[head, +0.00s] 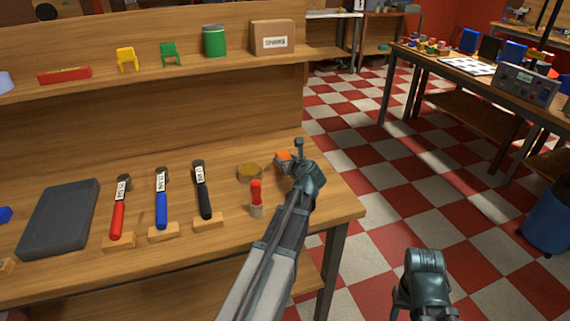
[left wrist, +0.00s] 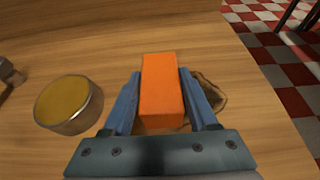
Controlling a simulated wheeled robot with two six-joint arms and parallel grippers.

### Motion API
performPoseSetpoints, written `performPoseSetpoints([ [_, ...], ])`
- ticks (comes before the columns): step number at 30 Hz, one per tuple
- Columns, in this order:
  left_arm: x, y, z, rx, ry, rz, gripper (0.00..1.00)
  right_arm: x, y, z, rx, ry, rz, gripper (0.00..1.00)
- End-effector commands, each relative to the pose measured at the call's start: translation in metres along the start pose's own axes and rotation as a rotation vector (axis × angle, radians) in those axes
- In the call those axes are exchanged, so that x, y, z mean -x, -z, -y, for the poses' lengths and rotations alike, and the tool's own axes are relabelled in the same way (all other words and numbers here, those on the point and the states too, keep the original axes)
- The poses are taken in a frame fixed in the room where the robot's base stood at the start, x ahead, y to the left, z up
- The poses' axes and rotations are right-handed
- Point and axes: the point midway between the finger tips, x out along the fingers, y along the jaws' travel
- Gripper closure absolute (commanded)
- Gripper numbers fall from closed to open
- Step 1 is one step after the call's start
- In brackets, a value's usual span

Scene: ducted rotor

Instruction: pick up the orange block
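The orange block (head: 283,156) is at the right end of the workbench. In the left wrist view the orange block (left wrist: 162,90) lies between two blue fingers, whose tips meet its two long sides. My left gripper (head: 296,160) hides part of it in the head view; the left wrist view shows the left gripper (left wrist: 162,85) shut on it. I cannot tell whether the block touches the bench. My right gripper (head: 425,270) is low in the head view, away from the bench, its fingers not clear.
A round tin (head: 250,172) with a yellowish top and a red-handled tool (head: 256,195) stand just left of the left gripper. Several handled tools and a dark tray (head: 60,218) are farther left. A shelf (head: 200,72) runs behind. The bench's right edge is close.

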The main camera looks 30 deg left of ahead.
Motion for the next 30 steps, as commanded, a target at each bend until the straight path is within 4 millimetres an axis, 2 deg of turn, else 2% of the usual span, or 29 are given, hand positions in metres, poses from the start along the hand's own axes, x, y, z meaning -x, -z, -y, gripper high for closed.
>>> performPoseSetpoints([
  [1,0.000,0.000,0.000,0.000,0.000,0.000,0.52,0.000,0.000,0.000,0.000,0.000,0.000,0.50],
  [9,0.000,0.000,0.000,0.000,0.000,0.000,1.00,0.000,0.000,0.000,0.000,0.000,0.000,0.50],
  [20,0.002,-0.003,0.000,0.000,0.000,0.000,1.00,0.003,0.000,0.000,0.000,0.000,0.000,0.50],
  [26,0.007,-0.017,0.000,0.000,0.000,0.000,1.00,0.019,-0.001,-0.002,0.000,0.000,0.000,0.50],
  [30,0.014,-0.034,0.000,0.000,0.000,0.000,1.00,0.037,-0.002,-0.004,0.000,0.000,0.000,0.50],
])
